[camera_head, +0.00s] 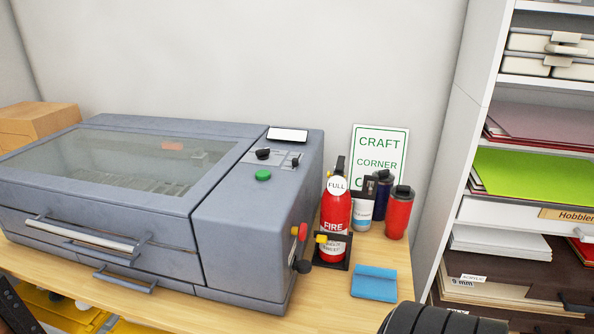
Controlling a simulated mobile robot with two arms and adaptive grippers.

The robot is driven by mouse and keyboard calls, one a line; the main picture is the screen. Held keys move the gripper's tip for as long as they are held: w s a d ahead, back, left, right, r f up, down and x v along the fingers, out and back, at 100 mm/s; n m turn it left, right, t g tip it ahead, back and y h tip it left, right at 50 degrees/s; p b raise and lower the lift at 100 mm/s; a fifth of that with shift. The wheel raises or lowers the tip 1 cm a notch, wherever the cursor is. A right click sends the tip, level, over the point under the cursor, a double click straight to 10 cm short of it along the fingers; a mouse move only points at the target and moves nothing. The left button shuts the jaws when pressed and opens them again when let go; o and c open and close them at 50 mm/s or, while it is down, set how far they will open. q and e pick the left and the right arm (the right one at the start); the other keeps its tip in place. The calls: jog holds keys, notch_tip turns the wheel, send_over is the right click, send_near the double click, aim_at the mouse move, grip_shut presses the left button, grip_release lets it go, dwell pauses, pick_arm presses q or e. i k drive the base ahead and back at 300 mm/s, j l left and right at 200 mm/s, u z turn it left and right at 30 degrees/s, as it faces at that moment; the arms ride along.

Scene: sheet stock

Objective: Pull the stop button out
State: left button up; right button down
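A small red knob (303,231) with a yellow part beside it sticks out from the right side of the grey machine (235,236); it looks like the stop button. It is too small to tell whether it is pressed in or out. A green button (263,175) and black knobs (263,153) are on the machine's top panel. No gripper fingers can be made out, and nothing touches the red knob.
A red fire extinguisher (335,212) stands close to the red knob. A blue pad (374,283) lies in front of it on the wooden table (337,306). Cups, including a red one (399,213), and a sign (380,147) are behind. A shelf rack (466,110) stands at right.

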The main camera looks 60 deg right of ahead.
aim_at(301, 231)
jog(key=z, duration=1.75)
jog(key=l, duration=0.95)
jog(key=u, duration=0.05)
